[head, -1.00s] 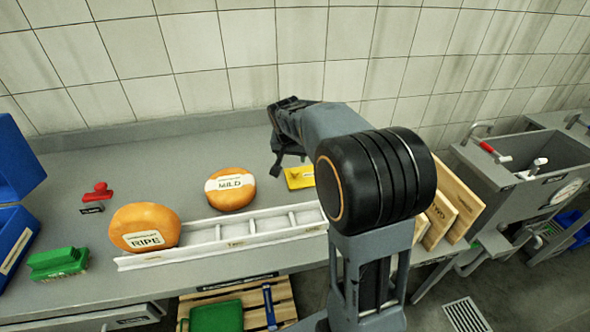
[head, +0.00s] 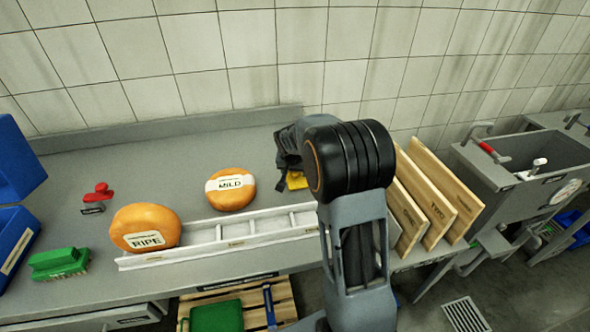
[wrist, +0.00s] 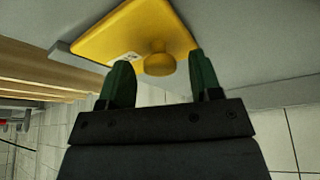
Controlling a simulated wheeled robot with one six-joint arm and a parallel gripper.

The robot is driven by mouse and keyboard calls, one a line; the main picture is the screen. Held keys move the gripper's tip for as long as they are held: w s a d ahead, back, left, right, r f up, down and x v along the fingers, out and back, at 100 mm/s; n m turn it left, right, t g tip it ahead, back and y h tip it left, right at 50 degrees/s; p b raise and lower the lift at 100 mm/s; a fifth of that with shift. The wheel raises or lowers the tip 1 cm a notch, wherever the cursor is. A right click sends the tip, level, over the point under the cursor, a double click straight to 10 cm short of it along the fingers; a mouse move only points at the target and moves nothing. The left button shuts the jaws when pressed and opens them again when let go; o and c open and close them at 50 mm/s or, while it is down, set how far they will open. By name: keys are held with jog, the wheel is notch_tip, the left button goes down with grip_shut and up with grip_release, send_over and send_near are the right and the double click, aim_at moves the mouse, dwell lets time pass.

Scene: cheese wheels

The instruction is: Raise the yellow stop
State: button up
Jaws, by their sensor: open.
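The yellow stop (wrist: 125,32) fills the top of the wrist view as a flat yellow plate with a round knob (wrist: 159,65). The knob shows between the fingertips of my gripper (wrist: 160,72), which is open, with one green finger on each side. I cannot tell whether the fingers touch the knob. In the head view the yellow stop (head: 297,181) lies on the bench behind the white rack, mostly hidden by my gripper (head: 284,165) and arm.
A MILD cheese wheel (head: 230,197) lies left of my gripper, and a RIPE cheese wheel (head: 145,235) leans by the white rack (head: 215,247). Wooden boards (head: 437,205) stand right of my arm. A tiled wall closes the back. The bench is clear behind the wheels.

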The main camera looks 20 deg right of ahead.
grip_shut()
dwell(0.3)
jog(key=shift+r, duration=0.1)
